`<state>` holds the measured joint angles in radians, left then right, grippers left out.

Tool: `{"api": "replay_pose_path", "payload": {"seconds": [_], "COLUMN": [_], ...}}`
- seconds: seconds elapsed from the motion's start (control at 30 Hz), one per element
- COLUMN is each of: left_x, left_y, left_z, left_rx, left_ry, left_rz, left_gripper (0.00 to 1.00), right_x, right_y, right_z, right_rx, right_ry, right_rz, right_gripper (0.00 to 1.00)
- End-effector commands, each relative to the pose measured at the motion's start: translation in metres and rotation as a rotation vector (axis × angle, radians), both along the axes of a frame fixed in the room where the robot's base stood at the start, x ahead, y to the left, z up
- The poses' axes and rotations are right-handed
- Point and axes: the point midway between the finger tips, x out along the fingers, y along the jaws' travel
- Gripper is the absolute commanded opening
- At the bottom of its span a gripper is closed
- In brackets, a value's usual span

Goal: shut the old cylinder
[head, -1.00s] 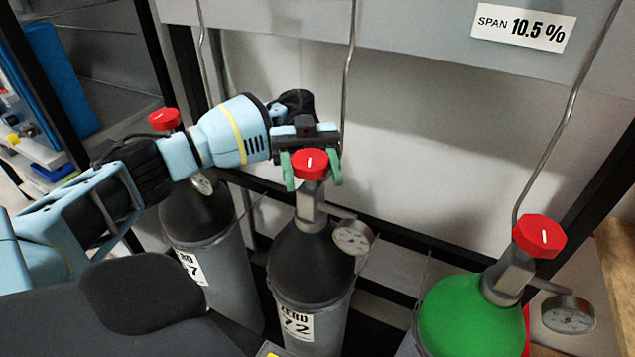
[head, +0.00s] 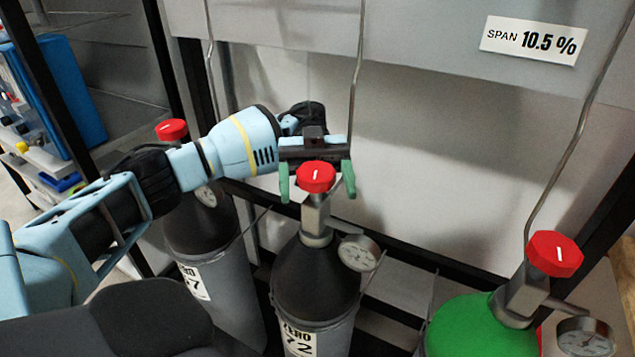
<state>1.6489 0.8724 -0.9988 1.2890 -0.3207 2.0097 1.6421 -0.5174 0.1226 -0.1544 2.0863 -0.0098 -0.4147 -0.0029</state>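Three gas cylinders with red valve knobs stand in a row. The middle dark-topped cylinder (head: 315,280) has a label reading ZERO, partly cut off, and a red knob (head: 316,177) with a white mark. My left gripper (head: 317,182) is open, with one green finger on each side of this knob and visible gaps between. The left dark-topped cylinder (head: 205,240) has its own red knob (head: 172,130) and is partly behind my arm. The right green-topped cylinder (head: 478,328) has a red knob (head: 555,253). Which is the old one I cannot tell. My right gripper is not in view.
Pressure gauges sit by the valves, such as the middle one (head: 358,253). Thin metal pipes (head: 356,85) rise from the valves. A black frame rail (head: 430,262) runs behind the cylinders.

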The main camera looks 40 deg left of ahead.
Motion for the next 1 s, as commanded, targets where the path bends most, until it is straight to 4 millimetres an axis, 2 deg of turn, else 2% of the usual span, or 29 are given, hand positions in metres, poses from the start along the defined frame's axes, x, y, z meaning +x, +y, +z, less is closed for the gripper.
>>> {"api": "replay_pose_path", "payload": {"seconds": [0.27, 0.5, 1.0], "left_x": [0.0, -0.001, -0.062], "left_y": [0.0, 0.0, -0.037], "left_z": [0.004, 0.039, 0.041], "left_rx": [0.001, -0.001, 0.001], "left_ry": [0.0, -0.004, 0.002], "left_rz": [0.0, -0.001, -0.005], "left_gripper": [0.73, 0.73, 0.73], "right_x": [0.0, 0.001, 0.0], "right_y": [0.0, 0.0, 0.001], "right_z": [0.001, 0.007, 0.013], "right_rx": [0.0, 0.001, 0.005], "right_ry": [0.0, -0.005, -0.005], "right_rz": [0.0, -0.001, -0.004], "right_gripper": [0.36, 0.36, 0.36]}}
